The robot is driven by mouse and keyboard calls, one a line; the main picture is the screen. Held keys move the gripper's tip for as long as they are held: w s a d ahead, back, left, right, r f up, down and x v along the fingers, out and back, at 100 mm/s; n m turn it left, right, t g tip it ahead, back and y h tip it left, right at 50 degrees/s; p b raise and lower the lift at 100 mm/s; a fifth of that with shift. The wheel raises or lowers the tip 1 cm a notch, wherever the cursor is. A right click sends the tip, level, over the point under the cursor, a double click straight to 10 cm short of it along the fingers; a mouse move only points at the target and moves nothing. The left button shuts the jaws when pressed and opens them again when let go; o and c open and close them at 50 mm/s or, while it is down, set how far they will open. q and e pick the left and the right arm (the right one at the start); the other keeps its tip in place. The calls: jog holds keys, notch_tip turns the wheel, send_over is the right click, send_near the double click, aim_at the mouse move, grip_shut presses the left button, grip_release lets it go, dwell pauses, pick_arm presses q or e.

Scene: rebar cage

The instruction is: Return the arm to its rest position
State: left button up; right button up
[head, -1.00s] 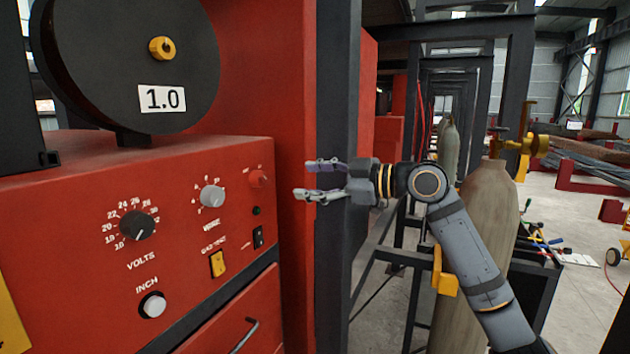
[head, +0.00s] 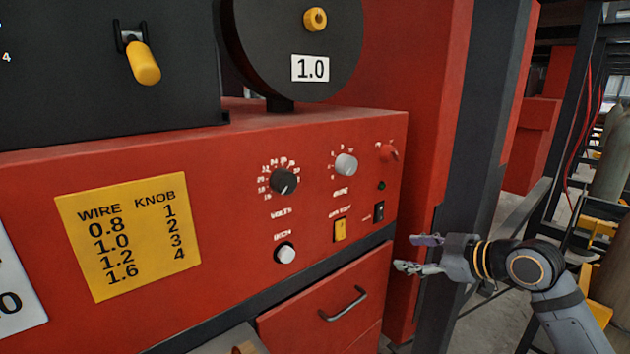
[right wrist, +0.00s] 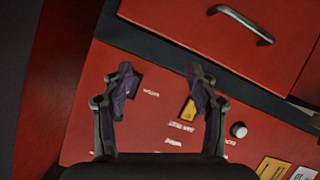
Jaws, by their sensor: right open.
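My right gripper (head: 420,254) is at the lower right of the head view, with its arm coming in from the right. Its two fingers are apart and nothing is between them. It is in front of the right end of the red welder panel (head: 230,200), apart from the knobs and switches. In the right wrist view the open fingers (right wrist: 160,95) appear over the same panel, which looks upside down. My left gripper is not in view.
The panel carries a black volts knob (head: 284,181), a grey wire knob (head: 346,164) and a yellow switch (head: 340,230). A drawer handle (head: 344,304) sticks out below. A dark post (head: 470,150) stands behind my right gripper. A black spool (head: 295,40) sits on top.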

jog(key=s+a+f+m+g+h, duration=0.1)
jog(key=s+f, duration=0.2)
jog(key=f, duration=0.5)
jog(key=s+a+f+m+g+h, duration=0.1)
jog(key=s+f+m, duration=0.1)
jog(key=f, duration=0.5)
jog(key=s+d+f+m+g+h, duration=0.2)
jog(key=s+f+m+g+h, duration=0.15)
jog(key=s+f, duration=0.6)
jog(key=s+d+f+m+g+h, duration=0.1)
jog(key=s+f+m+g+h, duration=0.2)
jog(key=s+f, duration=0.7)
jog(key=s+d+f+m, duration=0.1)
jog(key=s+d+f, duration=0.15)
jog(key=f, duration=0.85)
jog(key=s+d+f+m, duration=0.1)
jog(key=s+f, duration=0.2)
jog(key=f, duration=0.8)
jog(key=s+f+g, duration=0.1)
jog(key=s+f, duration=1.6)
jog(key=s, duration=0.1)
jog(key=shift+s+d+f, duration=0.25)
jog(key=shift+s+d, duration=0.05)
jog(key=shift+d, duration=0.1)
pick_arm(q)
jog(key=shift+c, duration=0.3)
pick_arm(e)
jog(key=shift+y, duration=0.25)
